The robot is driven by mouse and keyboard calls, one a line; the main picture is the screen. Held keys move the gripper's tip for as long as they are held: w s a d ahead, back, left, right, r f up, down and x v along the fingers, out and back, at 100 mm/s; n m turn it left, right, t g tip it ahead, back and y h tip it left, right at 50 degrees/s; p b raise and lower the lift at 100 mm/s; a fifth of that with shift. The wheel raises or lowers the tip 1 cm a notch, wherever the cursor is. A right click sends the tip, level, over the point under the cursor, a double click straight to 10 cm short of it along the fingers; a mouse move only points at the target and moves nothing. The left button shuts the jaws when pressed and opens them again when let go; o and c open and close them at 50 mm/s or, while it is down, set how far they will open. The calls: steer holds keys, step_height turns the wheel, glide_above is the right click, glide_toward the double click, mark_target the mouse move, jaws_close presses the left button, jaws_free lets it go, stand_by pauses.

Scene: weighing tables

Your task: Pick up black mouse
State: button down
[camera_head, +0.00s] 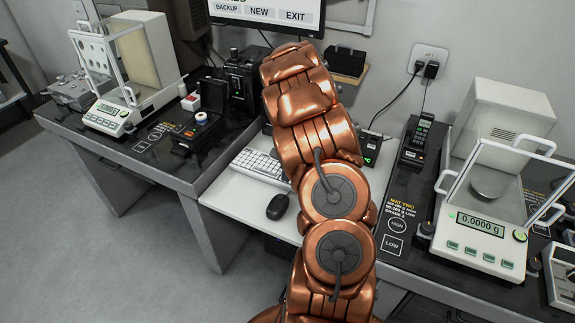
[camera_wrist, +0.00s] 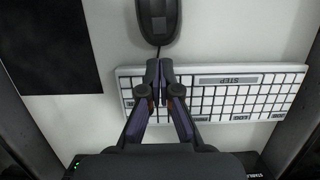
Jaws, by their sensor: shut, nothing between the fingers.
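The black mouse (camera_head: 278,206) lies on the white desk (camera_head: 232,200) in front of the white keyboard (camera_head: 258,166), left of my copper arm. In the wrist view the mouse (camera_wrist: 159,20) is at the top edge, partly cut off, with its cable end towards my gripper. My gripper (camera_wrist: 159,66) is shut and empty. Its fingertips appear just below the mouse in the picture, over the keyboard's edge (camera_wrist: 215,90). The height gap between fingertips and desk is hard to tell. In the head view my arm hides the gripper.
A balance (camera_head: 100,112) stands on the black-topped left table, another (camera_head: 480,225) on the right one. A monitor (camera_head: 265,14) stands behind. A handset (camera_head: 416,138) is right of my arm.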

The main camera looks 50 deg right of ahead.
mark_target(278, 206)
steer(key=shift+p+x, duration=0.55)
steer(key=shift+x, duration=2.2)
steer(key=shift+a, duration=0.1)
